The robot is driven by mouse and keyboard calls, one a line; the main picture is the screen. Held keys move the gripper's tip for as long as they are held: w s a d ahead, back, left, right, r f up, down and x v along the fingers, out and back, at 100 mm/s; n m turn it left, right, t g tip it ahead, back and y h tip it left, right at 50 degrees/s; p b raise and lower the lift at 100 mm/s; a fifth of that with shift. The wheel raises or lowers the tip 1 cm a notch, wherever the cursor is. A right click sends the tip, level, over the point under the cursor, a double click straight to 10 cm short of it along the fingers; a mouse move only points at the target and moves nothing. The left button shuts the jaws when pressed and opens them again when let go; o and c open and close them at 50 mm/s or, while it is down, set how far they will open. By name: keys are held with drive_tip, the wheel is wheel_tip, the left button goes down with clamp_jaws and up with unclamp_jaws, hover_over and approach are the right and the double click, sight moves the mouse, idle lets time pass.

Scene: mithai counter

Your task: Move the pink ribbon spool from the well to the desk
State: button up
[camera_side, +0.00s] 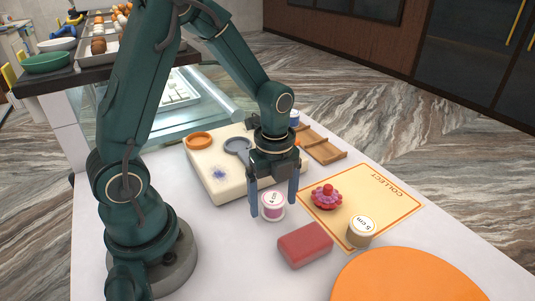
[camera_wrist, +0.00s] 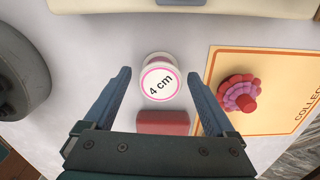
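The pink ribbon spool (camera_side: 272,207) has a white top marked "4 cm" with a pink ring. It stands upright on the white desk (camera_side: 230,254), in front of the cream block (camera_side: 208,185) with the wells. It also shows in the wrist view (camera_wrist: 160,80). My gripper (camera_side: 273,209) points down with its fingers apart, one on each side of the spool. In the wrist view the gripper's fingertips (camera_wrist: 159,75) have clear gaps to the spool on both sides. Part of the block is hidden behind my gripper.
A red block (camera_side: 305,246) lies near the spool. A pink beaded piece (camera_side: 326,197) and a "5 cm" spool (camera_side: 360,233) are on the yellow "COLLECT" mat (camera_side: 385,200). An orange disc (camera_side: 405,278) lies in front. A wooden tray (camera_side: 322,148) stands behind.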

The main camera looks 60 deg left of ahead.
sight(274, 198)
wheel_tip(274, 198, up, 11)
drive_tip(key=s+d+r+n+t, duration=0.1)
drive_tip(key=s+n, duration=0.3)
drive_tip(key=n, duration=0.5)
drive_tip(key=s+d+r+n+t, duration=0.2)
drive_tip(key=s+n+t, duration=0.2)
drive_tip(key=n, duration=0.6)
drive_tip(key=shift+d+t, duration=0.25)
drive_tip(key=shift+t, duration=0.05)
